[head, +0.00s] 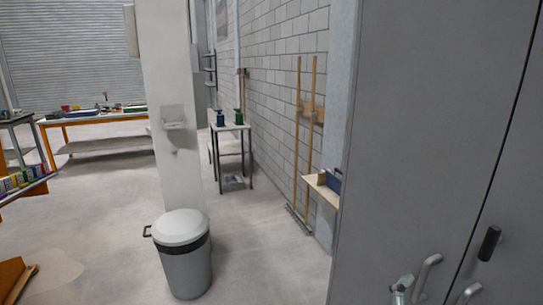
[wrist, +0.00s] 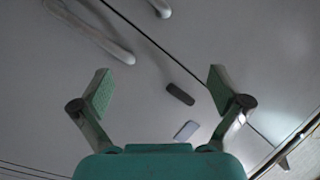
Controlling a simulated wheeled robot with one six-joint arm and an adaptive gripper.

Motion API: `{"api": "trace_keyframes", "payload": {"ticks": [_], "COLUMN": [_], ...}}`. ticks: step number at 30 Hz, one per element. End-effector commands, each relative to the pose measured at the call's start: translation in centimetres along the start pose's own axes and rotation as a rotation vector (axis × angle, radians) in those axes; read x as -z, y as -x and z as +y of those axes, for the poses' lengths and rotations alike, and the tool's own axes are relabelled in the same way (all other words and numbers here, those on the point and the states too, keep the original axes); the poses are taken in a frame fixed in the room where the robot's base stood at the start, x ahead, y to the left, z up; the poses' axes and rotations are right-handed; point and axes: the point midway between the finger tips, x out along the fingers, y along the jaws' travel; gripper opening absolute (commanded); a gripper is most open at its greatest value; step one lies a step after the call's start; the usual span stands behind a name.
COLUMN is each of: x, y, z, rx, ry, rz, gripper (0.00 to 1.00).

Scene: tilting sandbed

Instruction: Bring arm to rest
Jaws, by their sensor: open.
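My gripper (wrist: 158,95) is open and empty in the wrist view, its two green-padded fingers spread wide apart. It faces grey cabinet doors (wrist: 200,45), with nothing between the fingers but the doors behind. In the head view the grey cabinet (head: 430,130) fills the right side. A part of my arm or gripper seems to show at the bottom right, in front of the cabinet handle (head: 428,272); most of the arm is out of view.
A grey bin with a white lid (head: 182,228) stands by a white pillar (head: 172,100). Long wooden poles (head: 303,150) lean on the block wall. A small table (head: 230,127) and an orange-framed workbench (head: 90,118) stand farther back.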

Motion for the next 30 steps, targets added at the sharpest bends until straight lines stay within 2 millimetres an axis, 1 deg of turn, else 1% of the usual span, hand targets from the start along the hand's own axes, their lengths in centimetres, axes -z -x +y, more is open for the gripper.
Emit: {"api": "trace_keyframes", "payload": {"ticks": [1, 6, 11, 15, 18, 23, 26, 30], "x": [-1.2, -4.9, -7.5, -9.1, -9.7, -9.8, -9.3, -8.0], "y": [0.5, 2.8, 5.9, 9.1, 11.7, 16.0, 18.7, 22.4], "z": [1.5, 5.6, 9.6, 13.0, 15.4, 18.7, 20.6, 22.9], "rx": [0.021, 0.118, 0.216, 0.304, 0.366, 0.462, 0.518, 0.586], "ry": [0.068, 0.272, 0.431, 0.543, 0.609, 0.690, 0.728, 0.768], "rz": [-0.041, -0.182, -0.303, -0.398, -0.458, -0.537, -0.576, -0.613], "gripper": [0.99, 0.99, 0.99, 0.99, 0.99, 0.99, 0.99, 0.99]}}
